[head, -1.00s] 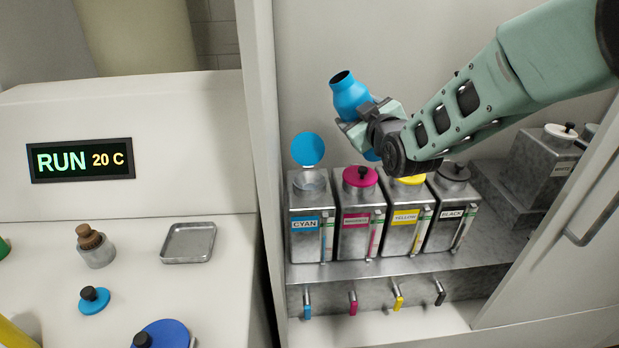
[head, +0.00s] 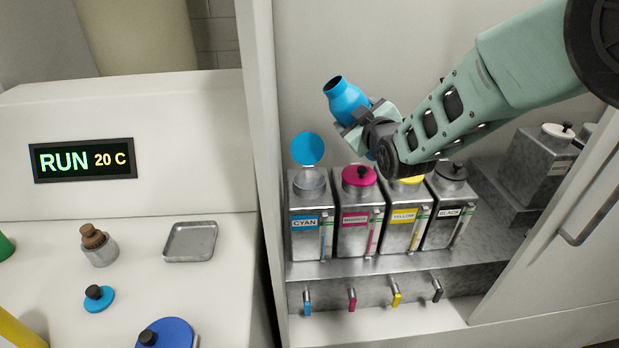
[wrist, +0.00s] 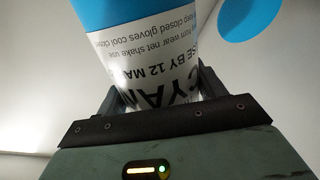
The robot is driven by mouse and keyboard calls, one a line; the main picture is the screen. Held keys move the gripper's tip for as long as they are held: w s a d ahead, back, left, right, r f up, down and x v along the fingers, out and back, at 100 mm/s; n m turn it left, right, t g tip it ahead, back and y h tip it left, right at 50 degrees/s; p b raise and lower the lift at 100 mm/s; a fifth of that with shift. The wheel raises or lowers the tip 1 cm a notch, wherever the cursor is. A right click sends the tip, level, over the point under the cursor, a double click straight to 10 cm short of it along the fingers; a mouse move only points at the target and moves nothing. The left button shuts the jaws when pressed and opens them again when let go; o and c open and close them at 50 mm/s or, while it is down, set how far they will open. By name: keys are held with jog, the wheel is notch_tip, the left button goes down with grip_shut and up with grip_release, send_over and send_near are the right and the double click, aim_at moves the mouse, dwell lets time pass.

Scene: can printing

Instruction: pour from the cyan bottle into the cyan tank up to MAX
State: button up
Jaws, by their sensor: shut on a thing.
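My gripper (head: 362,122) is shut on the cyan bottle (head: 345,98), which is uncapped and held tilted to the left above the tanks. In the wrist view the bottle (wrist: 145,50) shows its white label reading CYAN between the jaws. The cyan tank (head: 310,243) stands at the left end of the row, below and left of the bottle. Its round blue lid (head: 307,148) is swung up behind its open neck (head: 311,184). The lid also shows in the wrist view (wrist: 250,14). The tank has a narrow sight gauge (head: 327,236) on its front, too small to read.
The magenta tank (head: 356,228), yellow tank (head: 402,232) and black tank (head: 449,222) stand right of the cyan tank, lids shut. A cabinet post (head: 262,150) is on the left, an open door (head: 570,240) on the right. The left counter holds a cyan cap (head: 98,301) and metal tray (head: 190,243).

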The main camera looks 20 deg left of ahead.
jog(key=shift+w+d+f+n+h+p, duration=0.1)
jog(key=shift+d+f+n+h+p, duration=0.15)
jog(key=shift+f+n+p, duration=0.45)
jog(key=shift+w+d+f+n+h+p, duration=0.2)
jog(key=shift+f+n+p, duration=0.25)
jog(key=shift+f+n, duration=0.4)
jog(key=shift+w+d+f+n+h+p, duration=0.15)
jog(key=shift+f+n+h+p, duration=0.1)
jog(key=shift+f+n+p, duration=0.5)
dwell(1.8)
jog(key=shift+s+f+n+p, duration=0.1)
jog(key=shift+f+n+p, duration=0.05)
jog(key=shift+n+p, duration=0.55)
dwell(1.5)
jog(key=shift+s+a+n+h+b, duration=0.1)
jog(key=shift+a+n+h+b, duration=0.1)
jog(key=shift+n+h+b, duration=0.1)
dwell(1.4)
